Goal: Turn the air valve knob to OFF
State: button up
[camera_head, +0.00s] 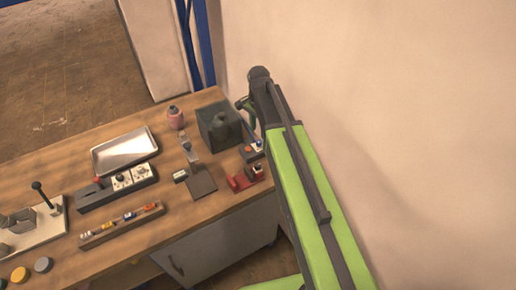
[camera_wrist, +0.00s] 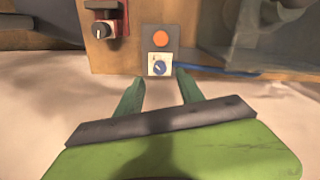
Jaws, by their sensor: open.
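The box (camera_head: 250,153) shows near the table's right edge in the head view. My gripper (camera_wrist: 160,82) is open and empty, with its green fingertips on either side below the knob in the wrist view, apart from it. In the head view my gripper (camera_head: 246,104) is partly hidden behind my arm, beside the dark chamber box (camera_head: 217,128).
A red device (camera_wrist: 106,22) with a black knob stands left of the grey box. A blue tube (camera_wrist: 215,70) runs right from the box. A metal tray (camera_head: 124,150), a pink bottle (camera_head: 175,117) and a switch panel (camera_head: 118,184) stand further left. A wall is close on the right.

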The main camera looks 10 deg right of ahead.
aim_at(259, 141)
notch_tip(259, 141, down, 6)
jog(key=b, duration=0.4)
jog(key=shift+f+b, duration=0.1)
jog(key=shift+b, duration=0.2)
grip_shut()
